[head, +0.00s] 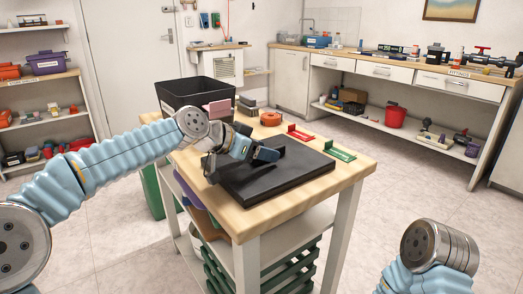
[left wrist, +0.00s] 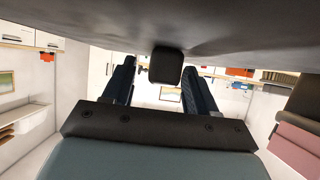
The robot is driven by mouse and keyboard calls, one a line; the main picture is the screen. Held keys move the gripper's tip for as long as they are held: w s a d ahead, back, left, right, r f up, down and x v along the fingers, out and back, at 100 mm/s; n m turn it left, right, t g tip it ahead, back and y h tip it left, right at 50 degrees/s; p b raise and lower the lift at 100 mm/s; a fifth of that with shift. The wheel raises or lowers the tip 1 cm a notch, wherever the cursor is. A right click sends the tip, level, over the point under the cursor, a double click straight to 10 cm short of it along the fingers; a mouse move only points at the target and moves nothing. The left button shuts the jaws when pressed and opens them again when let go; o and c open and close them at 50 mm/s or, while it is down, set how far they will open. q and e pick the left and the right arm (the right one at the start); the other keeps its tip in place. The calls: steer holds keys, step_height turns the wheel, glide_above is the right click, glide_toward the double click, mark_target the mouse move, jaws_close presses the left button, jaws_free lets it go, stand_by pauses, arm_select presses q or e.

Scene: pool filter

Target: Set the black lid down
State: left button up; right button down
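The black lid (head: 285,185) is a flat dark slab on the wooden table (head: 345,178). It looks level and seems to rest on the top, though its underside is hidden. My left gripper (head: 268,153) is low over the lid's far left part. In the left wrist view the lid (left wrist: 230,35) fills the top edge, and its black knob (left wrist: 165,66) lies between the fingers of my left gripper (left wrist: 160,82). The fingers are spread, with a visible gap on the knob's left side. My right arm shows at the lower right, its gripper out of frame.
A red bracket (head: 300,133), a green bracket (head: 340,151) and an orange round object (head: 271,118) lie beyond the lid. The table's right front strip is bare.

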arm_select(q)
steer(key=shift+r, duration=0.15)
steer(key=b+v, duration=0.1)
steer(key=v, duration=1.1)
steer(key=shift+a+b, duration=0.1)
steer(key=shift+b, duration=0.2)
arm_select(e)
steer(key=shift+w+d+f, duration=0.1)
steer(key=shift+d+f, duration=0.15)
steer(key=shift+f, duration=0.55)
